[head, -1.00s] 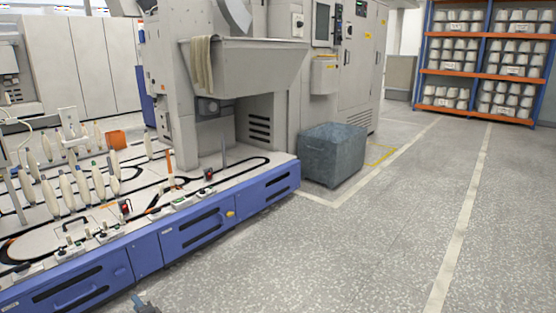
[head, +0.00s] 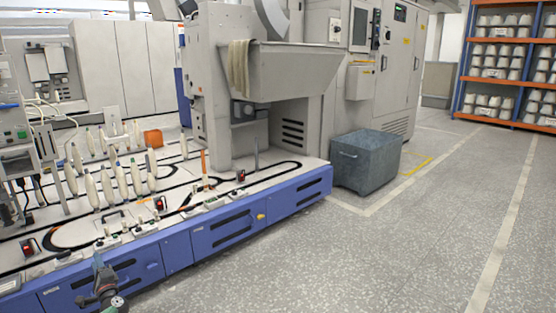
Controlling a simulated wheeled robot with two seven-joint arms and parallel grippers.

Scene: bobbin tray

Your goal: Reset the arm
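My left gripper (head: 100,284) shows at the lower left, in front of the blue front panel of the machine bed (head: 205,247). It is small and dark, and I cannot tell whether its fingers are apart or together. I see nothing clearly held in it. My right gripper is out of view. Several white bobbins (head: 122,180) stand upright on the light top of the bed, beyond the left gripper.
A grey-blue bin (head: 365,163) stands on the floor right of the bed. Orange shelves (head: 508,77) with white cones stand at the back right. The speckled floor (head: 400,255) in front is clear. A tall grey machine rises behind the bed.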

